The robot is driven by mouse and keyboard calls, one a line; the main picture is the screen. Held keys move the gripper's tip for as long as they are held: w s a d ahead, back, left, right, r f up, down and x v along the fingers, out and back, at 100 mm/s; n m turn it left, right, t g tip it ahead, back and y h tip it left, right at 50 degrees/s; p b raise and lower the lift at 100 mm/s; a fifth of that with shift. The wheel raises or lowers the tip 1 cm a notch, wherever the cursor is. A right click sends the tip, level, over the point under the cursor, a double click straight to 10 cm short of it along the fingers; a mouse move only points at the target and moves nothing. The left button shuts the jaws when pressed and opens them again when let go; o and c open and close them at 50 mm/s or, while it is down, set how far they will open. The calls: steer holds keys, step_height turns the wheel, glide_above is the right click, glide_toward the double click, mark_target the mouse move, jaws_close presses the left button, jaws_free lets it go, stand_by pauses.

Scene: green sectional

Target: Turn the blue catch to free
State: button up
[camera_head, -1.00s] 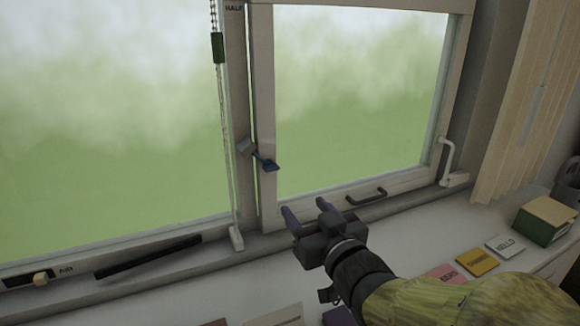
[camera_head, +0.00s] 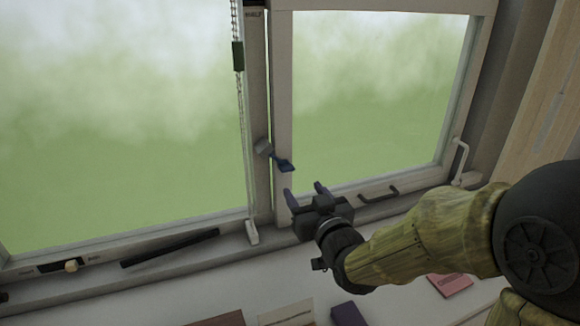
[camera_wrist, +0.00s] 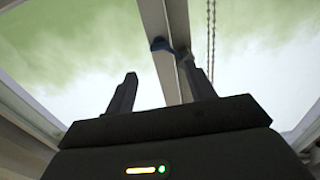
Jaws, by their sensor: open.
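The blue catch (camera_head: 284,162) sits on the left stile of the right window sash in the head view. Its lever slants down to the right from a grey mount (camera_head: 264,148) on the post. My gripper (camera_head: 305,192) is open and empty, a little below and to the right of the catch, with its fingers pointing up toward the window. In the wrist view the catch (camera_wrist: 160,44) shows beyond the fingertips, between my two fingers (camera_wrist: 162,80). The fingers look apart from it.
A beaded chain with a green piece (camera_head: 238,56) hangs left of the post. A dark sash handle (camera_head: 379,194) and a white lever handle (camera_head: 460,160) are to the right. A black bar (camera_head: 170,248) lies along the sill at left. A pink card (camera_head: 450,285) and others lie in front.

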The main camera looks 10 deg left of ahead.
mark_target(289, 170)
steer(key=p+x, duration=0.1)
steer(key=x, duration=0.9)
steer(key=shift+p, duration=0.3)
steer(key=shift+c, duration=0.2)
steer(key=c, duration=0.9)
